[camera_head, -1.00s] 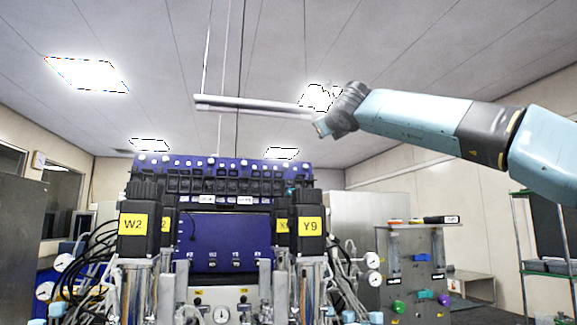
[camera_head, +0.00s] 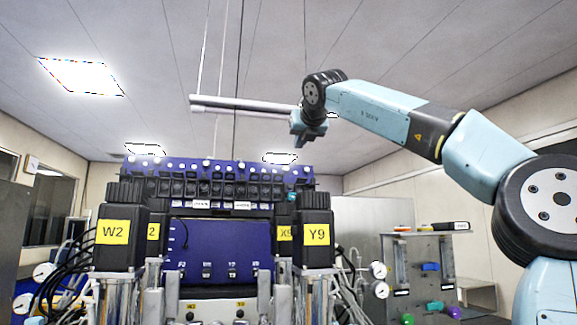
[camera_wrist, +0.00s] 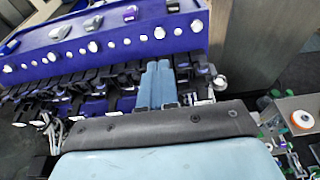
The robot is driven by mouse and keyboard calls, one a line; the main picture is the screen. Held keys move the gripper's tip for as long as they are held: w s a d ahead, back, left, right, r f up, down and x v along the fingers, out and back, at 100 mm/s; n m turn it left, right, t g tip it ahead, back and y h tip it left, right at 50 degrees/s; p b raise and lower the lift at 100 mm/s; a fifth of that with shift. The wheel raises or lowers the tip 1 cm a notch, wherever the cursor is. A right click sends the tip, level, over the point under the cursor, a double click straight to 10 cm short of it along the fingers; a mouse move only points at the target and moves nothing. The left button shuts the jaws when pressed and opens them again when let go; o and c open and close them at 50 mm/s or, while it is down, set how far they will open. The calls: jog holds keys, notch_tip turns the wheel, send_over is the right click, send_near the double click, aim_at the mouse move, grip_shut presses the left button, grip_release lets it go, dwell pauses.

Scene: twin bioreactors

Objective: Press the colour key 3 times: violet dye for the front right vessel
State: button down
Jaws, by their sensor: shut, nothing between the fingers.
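The twin bioreactor unit has a dark blue front panel (camera_head: 240,242) with a row of small labelled items along its lower part, too small to read surely. The front right vessel carries a black head with a yellow Y9 label (camera_head: 317,234); its lower part is cut off by the frame. The front left one carries a W2 label (camera_head: 113,232). My gripper (camera_head: 297,142) is raised above the right end of the unit, pointing down. In the wrist view its two light blue fingers (camera_wrist: 155,84) are together and empty, over the row of black modules (camera_wrist: 98,92).
A blue top shelf with white knobs (camera_wrist: 97,50) runs behind the black modules. A grey stand with coloured knobs (camera_head: 421,270) is at the right. Black cables (camera_head: 62,275) hang at the left. A pale rail (camera_head: 243,107) hangs overhead near my wrist.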

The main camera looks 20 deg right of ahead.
aim_at(286, 168)
jog(key=shift+w, duration=0.1)
jog(key=shift+x, duration=6.85)
jog(key=shift+w+f, duration=0.1)
